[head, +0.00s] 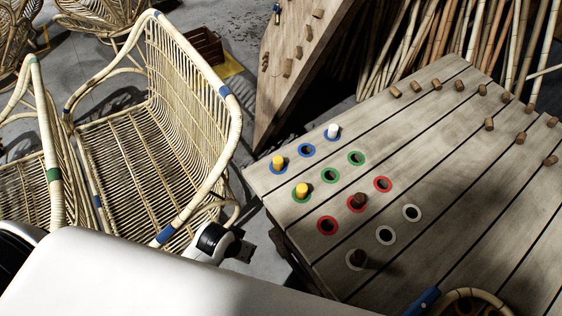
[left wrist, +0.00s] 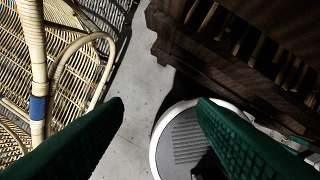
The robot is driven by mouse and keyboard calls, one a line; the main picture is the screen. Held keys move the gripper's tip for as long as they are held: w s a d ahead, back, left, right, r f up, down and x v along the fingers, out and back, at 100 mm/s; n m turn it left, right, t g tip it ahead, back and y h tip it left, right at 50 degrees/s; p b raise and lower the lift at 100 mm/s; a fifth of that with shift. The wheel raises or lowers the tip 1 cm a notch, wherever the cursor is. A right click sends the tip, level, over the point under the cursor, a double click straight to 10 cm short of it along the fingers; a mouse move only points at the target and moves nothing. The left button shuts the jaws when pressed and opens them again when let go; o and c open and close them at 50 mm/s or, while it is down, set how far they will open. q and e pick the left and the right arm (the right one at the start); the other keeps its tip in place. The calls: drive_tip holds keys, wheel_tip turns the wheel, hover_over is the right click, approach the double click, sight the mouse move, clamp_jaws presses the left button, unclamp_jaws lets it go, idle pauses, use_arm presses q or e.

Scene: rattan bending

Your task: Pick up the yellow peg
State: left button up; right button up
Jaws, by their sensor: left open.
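Two yellow pegs stand on the slatted wooden table (head: 450,190). One yellow peg (head: 279,162) is in a blue-ringed hole at the left. The other yellow peg (head: 302,190) is in a green-ringed hole just below it. My left gripper (head: 243,250) is small and dark in the head view, off the table's left edge, below and left of both pegs and apart from them. No peg shows in that view. My right gripper is not in view.
A white peg (head: 332,131) stands in a blue ring. Several short wooden pieces lie along the table's far side. A rattan chair (head: 150,130) stands left of the table, close to my left arm.

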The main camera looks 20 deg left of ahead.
use_arm(q)
drive_tip(key=w+d+r+n, duration=0.1)
drive_tip(key=w+d+r, duration=0.2)
drive_tip(key=r, duration=0.2)
drive_tip(key=w+d+r+n+h+p, duration=0.1)
drive_tip(key=w+d+r+n, duration=0.1)
drive_tip(key=r, duration=0.4)
drive_tip(key=w+d+r+n+h, duration=0.1)
drive_tip(key=w+d+r, duration=0.3)
drive_tip(key=r, duration=0.1)
drive_tip(key=shift+w+d+r+g, duration=0.2)
drive_tip(key=shift+w+r+g, duration=0.05)
drive_tip(key=shift+r+g, duration=0.15)
drive_tip(key=w+r+n+g, duration=0.1)
drive_tip(key=w+r+n, duration=0.1)
drive_tip(key=w+n, duration=0.3)
wheel_tip(320, 180, up, 4)
drive_tip(key=n+g+y, duration=0.1)
drive_tip(key=n+y, duration=0.2)
drive_tip(key=n, duration=0.3)
hover_over(278, 159)
drive_tip(key=s, duration=0.1)
wheel_tip(278, 159, down, 6)
drive_tip(key=shift+d+p, duration=0.1)
drive_tip(key=shift+p, duration=0.4)
drive_tip(key=shift+w+f, duration=0.25)
drive_tip(key=shift+f, duration=1.15)
drive_tip(key=shift+w+f, duration=0.2)
drive_tip(key=shift+f, duration=1.15)
drive_tip(key=shift+c, duration=0.2)
